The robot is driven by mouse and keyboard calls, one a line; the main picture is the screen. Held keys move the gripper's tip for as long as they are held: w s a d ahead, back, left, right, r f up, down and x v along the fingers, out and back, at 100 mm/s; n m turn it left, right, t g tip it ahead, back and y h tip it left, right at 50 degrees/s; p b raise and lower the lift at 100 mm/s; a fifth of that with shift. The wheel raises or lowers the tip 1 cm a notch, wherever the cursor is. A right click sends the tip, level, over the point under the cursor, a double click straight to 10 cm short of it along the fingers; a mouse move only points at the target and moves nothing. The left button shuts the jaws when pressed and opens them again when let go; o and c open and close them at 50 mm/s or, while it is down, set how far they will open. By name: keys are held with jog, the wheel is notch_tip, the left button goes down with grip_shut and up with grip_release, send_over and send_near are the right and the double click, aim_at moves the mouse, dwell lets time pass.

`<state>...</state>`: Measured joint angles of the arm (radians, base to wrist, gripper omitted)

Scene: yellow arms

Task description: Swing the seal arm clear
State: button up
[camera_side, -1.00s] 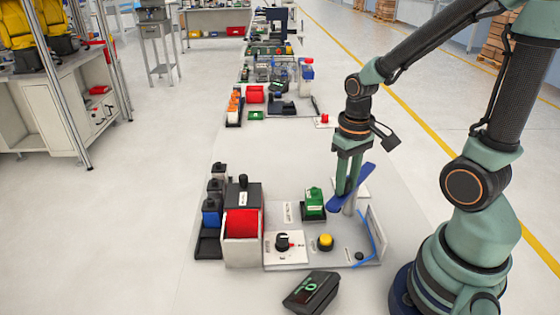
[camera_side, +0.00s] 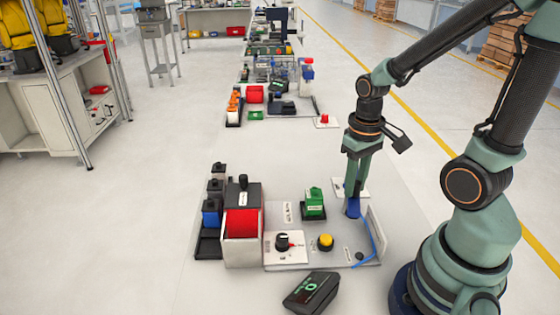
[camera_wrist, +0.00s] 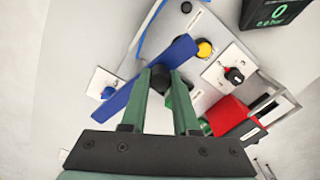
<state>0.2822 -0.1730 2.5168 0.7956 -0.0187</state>
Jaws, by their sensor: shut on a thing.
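The seal arm is a flat blue bar. In the wrist view the seal arm (camera_wrist: 120,100) runs diagonally behind my fingertips, from upper right to lower left. In the side view only a short blue part of the seal arm (camera_side: 353,208) shows below my fingers, and my gripper hides the rest. My gripper (camera_side: 352,192) points down at the right of the light work plate (camera_side: 345,240). In the wrist view my gripper (camera_wrist: 160,80) has a dark round knob between its fingertips, against the bar, and is shut on it.
A green block (camera_side: 314,201) stands left of my gripper. A yellow button (camera_side: 325,242), a black dial (camera_side: 282,241) and a red box (camera_side: 242,222) lie further left. A display (camera_side: 313,291) showing 0 lies in front. A raised wall (camera_side: 376,222) edges the plate's right.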

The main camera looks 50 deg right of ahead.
jog(key=shift+s+d, duration=0.4)
jog(key=shift+s, duration=0.25)
jog(key=shift+o, duration=0.3)
jog(key=shift+s+f, duration=0.1)
jog(key=shift+s, duration=0.1)
jog(key=o, duration=0.6)
jog(key=shift+o, duration=0.2)
